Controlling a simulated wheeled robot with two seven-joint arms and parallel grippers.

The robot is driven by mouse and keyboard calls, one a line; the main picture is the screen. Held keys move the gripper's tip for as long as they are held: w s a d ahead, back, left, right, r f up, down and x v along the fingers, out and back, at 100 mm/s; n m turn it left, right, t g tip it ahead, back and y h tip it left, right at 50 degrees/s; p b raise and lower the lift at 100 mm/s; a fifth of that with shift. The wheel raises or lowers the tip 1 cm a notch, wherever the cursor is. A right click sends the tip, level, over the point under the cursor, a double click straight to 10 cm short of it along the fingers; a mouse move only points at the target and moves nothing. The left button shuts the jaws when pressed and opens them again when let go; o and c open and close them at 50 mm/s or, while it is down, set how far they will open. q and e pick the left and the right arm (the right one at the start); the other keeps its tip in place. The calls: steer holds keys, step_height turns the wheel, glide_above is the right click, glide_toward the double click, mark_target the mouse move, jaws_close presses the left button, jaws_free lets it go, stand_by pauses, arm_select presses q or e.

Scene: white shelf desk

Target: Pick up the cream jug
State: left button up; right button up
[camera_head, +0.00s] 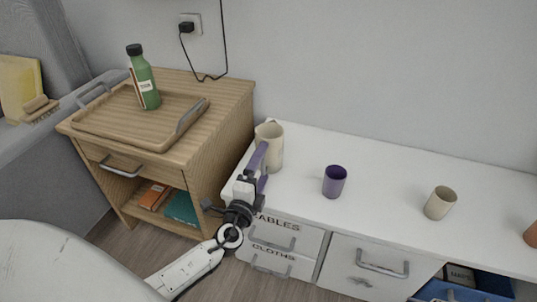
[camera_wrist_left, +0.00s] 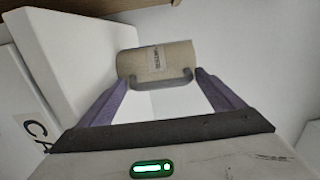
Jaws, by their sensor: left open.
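The cream jug (camera_head: 272,144) stands upright at the left end of the white desk top, partly hidden by my left gripper in the head view. In the left wrist view the jug (camera_wrist_left: 160,58) shows with its grey handle and a small label, ahead of and between the fingertips. My left gripper (camera_head: 260,166) has purple fingers and is open in front of the jug. In the left wrist view the fingers (camera_wrist_left: 162,82) lie on either side of the handle; I cannot tell whether they touch it. My right gripper is not in view.
A purple cup (camera_head: 334,181) and a beige cup (camera_head: 440,202) stand to the right on the white desk (camera_head: 390,185). A wooden cabinet (camera_head: 222,140) rises close on the left, bearing a tray (camera_head: 140,131) with a green bottle (camera_head: 144,80). Drawer handles project below.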

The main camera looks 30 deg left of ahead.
arm_select(q)
steer(key=shift+w, duration=0.2)
steer(key=c, duration=1)
steer(key=shift+a+r, duration=0.1)
steer(key=shift+r, duration=0.1)
steer(key=shift+c, duration=0.5)
